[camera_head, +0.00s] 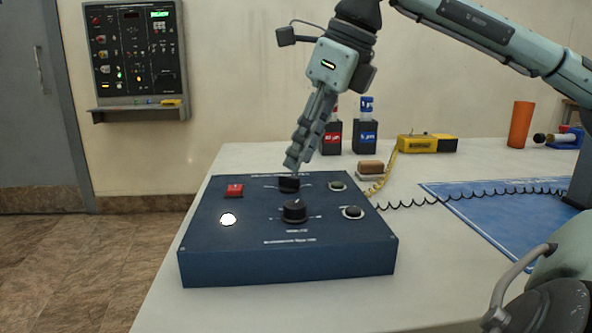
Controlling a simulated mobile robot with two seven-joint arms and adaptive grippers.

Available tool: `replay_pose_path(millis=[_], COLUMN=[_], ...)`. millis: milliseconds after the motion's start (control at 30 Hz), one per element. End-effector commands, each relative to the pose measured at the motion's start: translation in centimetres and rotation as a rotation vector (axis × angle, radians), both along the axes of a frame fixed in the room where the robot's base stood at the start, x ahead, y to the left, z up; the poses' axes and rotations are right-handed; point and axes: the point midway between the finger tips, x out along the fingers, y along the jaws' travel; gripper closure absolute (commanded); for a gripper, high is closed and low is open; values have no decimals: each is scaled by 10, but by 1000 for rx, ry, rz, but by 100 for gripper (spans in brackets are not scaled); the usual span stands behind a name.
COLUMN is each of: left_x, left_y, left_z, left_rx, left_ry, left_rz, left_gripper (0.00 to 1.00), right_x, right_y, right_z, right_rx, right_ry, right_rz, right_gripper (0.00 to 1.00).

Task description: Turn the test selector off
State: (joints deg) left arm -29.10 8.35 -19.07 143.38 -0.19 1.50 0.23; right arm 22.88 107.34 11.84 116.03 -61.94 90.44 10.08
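The blue oxygen trainer box (290,262) stands on the near part of the table. Its sloped top carries a black rear knob (289,185) and a larger black front knob (295,211). The labels are too small to read, so I cannot tell which knob is the test selector. My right gripper (292,165) points down just above the rear knob. Its fingers look close together, but whether they are shut or touch the knob is unclear. My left gripper is not in view.
A blue mat (500,215) lies right.

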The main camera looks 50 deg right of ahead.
Motion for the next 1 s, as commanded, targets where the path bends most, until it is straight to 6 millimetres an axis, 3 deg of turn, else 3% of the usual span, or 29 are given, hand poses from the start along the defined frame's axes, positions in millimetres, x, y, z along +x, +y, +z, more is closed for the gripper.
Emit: replay_pose_path(millis=[200, 567, 800, 1000], left_x=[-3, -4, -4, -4], left_y=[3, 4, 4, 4], left_z=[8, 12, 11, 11], left_rx=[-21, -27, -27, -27], left_ry=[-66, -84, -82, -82], left_rz=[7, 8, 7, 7], left_gripper=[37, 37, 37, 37], right_x=[10, 13, 12, 12], right_y=[4, 5, 5, 5], right_z=[-27, -32, -32, -32], right_rx=[3, 2, 2, 2], right_ry=[1, -1, -1, -1], right_rz=[0, 1, 1, 1], right_gripper=[71, 71, 100, 100])
